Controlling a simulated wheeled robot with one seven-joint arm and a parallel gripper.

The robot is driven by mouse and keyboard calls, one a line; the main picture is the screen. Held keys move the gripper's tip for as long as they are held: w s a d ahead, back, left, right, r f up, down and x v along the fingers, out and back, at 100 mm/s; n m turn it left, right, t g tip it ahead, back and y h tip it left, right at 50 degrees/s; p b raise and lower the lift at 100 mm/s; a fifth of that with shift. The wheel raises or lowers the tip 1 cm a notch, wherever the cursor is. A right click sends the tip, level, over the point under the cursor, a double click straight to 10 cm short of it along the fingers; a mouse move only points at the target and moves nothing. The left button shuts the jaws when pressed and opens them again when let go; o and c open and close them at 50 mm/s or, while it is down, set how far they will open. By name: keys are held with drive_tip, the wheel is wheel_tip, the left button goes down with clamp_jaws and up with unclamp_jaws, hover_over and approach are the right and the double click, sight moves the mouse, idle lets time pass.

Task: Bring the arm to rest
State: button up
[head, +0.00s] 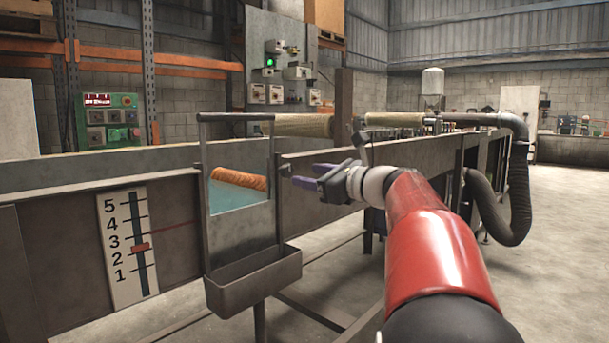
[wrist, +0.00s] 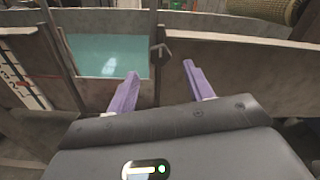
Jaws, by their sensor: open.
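My gripper (head: 303,183) has two purple fingers and is raised in front of the metal trough's side wall (head: 325,163), just right of the framed opening. My red and black arm reaches to it from the lower right. In the wrist view the two fingers of my gripper (wrist: 160,88) stand well apart with nothing between them. A small dark latch-like piece (wrist: 160,52) on the wall shows beyond the gap. I cannot tell whether the fingers touch the wall.
A metal frame (head: 203,190) surrounds an opening showing blue-green liquid (head: 228,198) and an orange-brown roll (head: 240,179). A small metal tray (head: 252,280) hangs below it. A numbered gauge (head: 128,245) is at left. A grey hose (head: 508,215) hangs at right. Open floor (head: 560,230) lies farther right.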

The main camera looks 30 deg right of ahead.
idle(0.4)
drive_tip(key=s+a+f+n+g+p, duration=0.35)
drive_tip(key=s+a+f+n, duration=0.2)
drive_tip(key=a, duration=0.35)
drive_tip(key=s+a+f+n+g+p, duration=0.2)
drive_tip(key=s+a+f+n+g, duration=0.25)
drive_tip(key=a+n, duration=0.4)
drive_tip(key=s+a+f+n+g+h+p, duration=0.1)
drive_tip(key=s+f+n+h+p, duration=0.1)
drive_tip(key=s+f+n, duration=0.3)
drive_tip(key=s+a+f+n+g+h+p, duration=0.1)
drive_tip(key=s+f+n+h, duration=0.3)
drive_tip(key=s+n, duration=0.5)
drive_tip(key=s+f+g+p, duration=0.1)
drive_tip(key=s+f, duration=0.1)
drive_tip(key=s, duration=0.2)
drive_tip(key=shift+s+a+f+n, duration=0.3)
drive_tip(key=shift+s+a+n, duration=0.1)
